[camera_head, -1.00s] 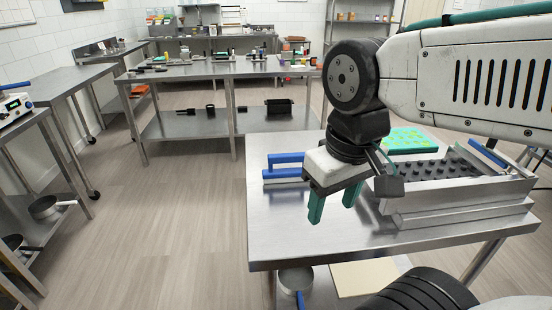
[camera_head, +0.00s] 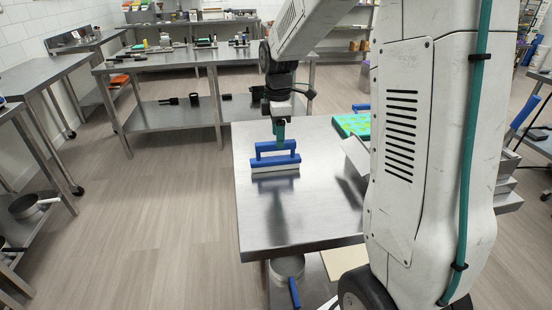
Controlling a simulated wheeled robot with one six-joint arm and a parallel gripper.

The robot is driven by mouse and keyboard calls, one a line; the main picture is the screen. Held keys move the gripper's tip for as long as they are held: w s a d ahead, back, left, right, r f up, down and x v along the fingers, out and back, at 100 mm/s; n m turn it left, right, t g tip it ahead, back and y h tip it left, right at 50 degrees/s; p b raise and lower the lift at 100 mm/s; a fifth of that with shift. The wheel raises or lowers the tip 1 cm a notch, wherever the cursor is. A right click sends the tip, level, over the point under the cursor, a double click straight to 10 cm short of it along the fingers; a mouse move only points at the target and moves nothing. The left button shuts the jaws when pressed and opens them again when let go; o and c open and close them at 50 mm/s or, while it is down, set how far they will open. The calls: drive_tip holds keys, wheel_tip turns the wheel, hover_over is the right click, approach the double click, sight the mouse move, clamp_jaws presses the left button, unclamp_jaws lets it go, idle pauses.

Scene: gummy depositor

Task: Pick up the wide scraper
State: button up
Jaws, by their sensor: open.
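The wide scraper (camera_head: 275,168) lies on the near steel table (camera_head: 258,215), towards its far left part. It has a blue handle bar above a blue body with a pale lower edge. My gripper (camera_head: 280,143), with green fingers pointing down, is at the scraper's handle, seen from behind my arm. The fingers overlap the handle bar in the picture; I cannot tell whether they straddle it or touch it. The jaws are open, and the gap between them is not clearly visible from this side.
My arm hides much of the depositor at right. A pot with a blue handle (camera_head: 288,267) is on the shelf below. The table's front left is clear.

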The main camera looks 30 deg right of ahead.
sight(276, 150)
drive_tip(key=shift+w+d+f, duration=0.1)
drive_tip(key=shift+w+f, duration=0.05)
drive_tip(key=shift+f, duration=0.35)
drive_tip(key=f, duration=0.7)
drive_tip(key=shift+w+a+f, duration=0.1)
drive_tip(key=shift+w+a, duration=0.1)
drive_tip(key=shift+w, duration=0.15)
clamp_jaws()
